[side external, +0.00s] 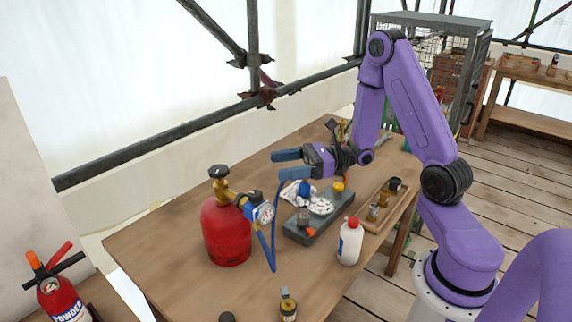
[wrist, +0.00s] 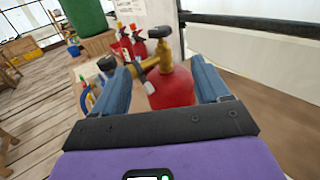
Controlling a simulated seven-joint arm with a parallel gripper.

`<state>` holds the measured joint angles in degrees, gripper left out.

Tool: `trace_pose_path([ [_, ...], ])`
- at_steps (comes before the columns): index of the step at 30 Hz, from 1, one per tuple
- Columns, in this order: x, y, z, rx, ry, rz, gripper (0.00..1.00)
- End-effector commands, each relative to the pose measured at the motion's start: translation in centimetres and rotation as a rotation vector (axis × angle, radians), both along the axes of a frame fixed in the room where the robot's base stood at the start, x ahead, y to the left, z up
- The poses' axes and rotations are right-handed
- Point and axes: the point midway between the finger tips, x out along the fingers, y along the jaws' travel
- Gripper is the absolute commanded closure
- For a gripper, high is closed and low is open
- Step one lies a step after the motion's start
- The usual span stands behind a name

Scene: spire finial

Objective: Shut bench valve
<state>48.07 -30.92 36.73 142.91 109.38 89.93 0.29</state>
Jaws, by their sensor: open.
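A red gas cylinder (side external: 226,232) stands upright on the wooden bench, with a brass valve topped by a dark round knob (side external: 217,172). A brass regulator with a blue-rimmed gauge (side external: 262,213) and a blue hose is fixed to its side. My gripper (side external: 277,164) is open and empty, pointing left, to the right of the valve and apart from it. In the wrist view the red cylinder (wrist: 172,90) and valve knob (wrist: 159,32) show ahead, between and beyond the blue fingers (wrist: 160,68). How far the knob is turned cannot be told.
A grey block (side external: 305,232) with small parts, a white bottle with a red cap (side external: 350,241) and a wooden tray (side external: 398,205) stand right of the cylinder. A small bottle (side external: 288,306) is at the front. A scaffold rail (side external: 180,135) runs behind the bench.

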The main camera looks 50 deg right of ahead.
Motion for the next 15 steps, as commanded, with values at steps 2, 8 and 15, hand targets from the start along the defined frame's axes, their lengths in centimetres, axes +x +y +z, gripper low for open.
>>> trace_pose_path([
  [2, 0.0, 0.0, 0.0, 0.000, 0.000, 0.000, 0.25],
  [8, 0.2, 0.4, 0.3, -0.005, -0.024, 0.027, 0.25],
  [15, 1.5, 5.4, 3.7, -0.084, -0.311, 0.396, 0.25],
])
